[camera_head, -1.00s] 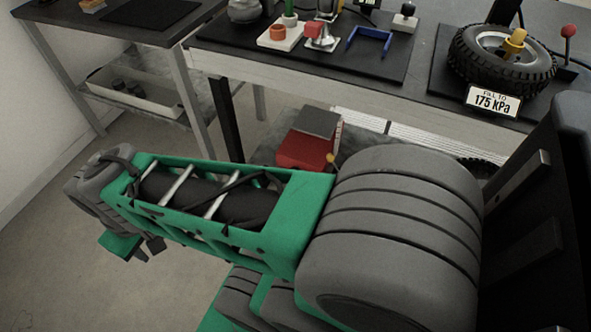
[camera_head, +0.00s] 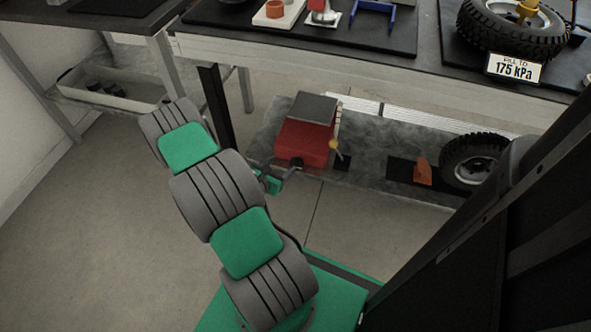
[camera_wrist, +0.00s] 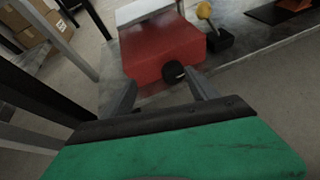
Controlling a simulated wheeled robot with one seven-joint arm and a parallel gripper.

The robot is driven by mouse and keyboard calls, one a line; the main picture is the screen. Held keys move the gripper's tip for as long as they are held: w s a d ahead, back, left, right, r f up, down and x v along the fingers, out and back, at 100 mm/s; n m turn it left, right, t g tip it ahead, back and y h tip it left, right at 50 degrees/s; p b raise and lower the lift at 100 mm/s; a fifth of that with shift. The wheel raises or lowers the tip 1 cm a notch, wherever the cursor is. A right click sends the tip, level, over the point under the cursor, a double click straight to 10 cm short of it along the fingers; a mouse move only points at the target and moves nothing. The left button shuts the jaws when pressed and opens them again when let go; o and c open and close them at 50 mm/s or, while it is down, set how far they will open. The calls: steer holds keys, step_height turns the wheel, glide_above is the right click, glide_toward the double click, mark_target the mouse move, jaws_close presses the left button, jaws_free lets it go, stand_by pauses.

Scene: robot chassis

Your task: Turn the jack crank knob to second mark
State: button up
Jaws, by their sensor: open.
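A red box-shaped unit (camera_head: 302,142) with a grey top sits on the low shelf under the bench. In the wrist view, the red unit (camera_wrist: 160,45) fills the upper middle. A round black knob (camera_wrist: 173,71) with a small pale mark is on its near face, and I take it to be the crank knob. My gripper (camera_wrist: 161,80) is open, its two dark fingers on either side of the knob's direction. I cannot tell whether the knob lies between the fingertips; no contact shows. In the head view, my gripper (camera_head: 279,167) is just in front of the red unit.
A yellow-ball lever (camera_head: 334,144) stands right of the red unit. An orange wedge (camera_head: 422,171) and a tyre (camera_head: 474,163) are farther right on the shelf. A dark bench leg (camera_head: 217,110) stands left of my gripper. The floor in front is clear.

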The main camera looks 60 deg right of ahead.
mark_target(296, 165)
steer(key=s+d+f+n+b, duration=0.1)
steer(key=d+f, duration=0.1)
steer(key=d+f+n+b, duration=0.1)
steer(key=d+f+n, duration=0.1)
steer(key=s+d+f+n+t+b, duration=0.1)
steer(key=d+f, duration=0.1)
steer(key=d, duration=0.1)
steer(key=shift+s+f+n+h, duration=0.3)
steer(key=shift+f+n, duration=0.1)
steer(key=shift+d, duration=0.25)
steer(key=shift+c, duration=0.3)
steer(key=c, duration=1.2)
steer(key=shift+a, duration=0.15)
steer(key=shift+c, duration=0.4)
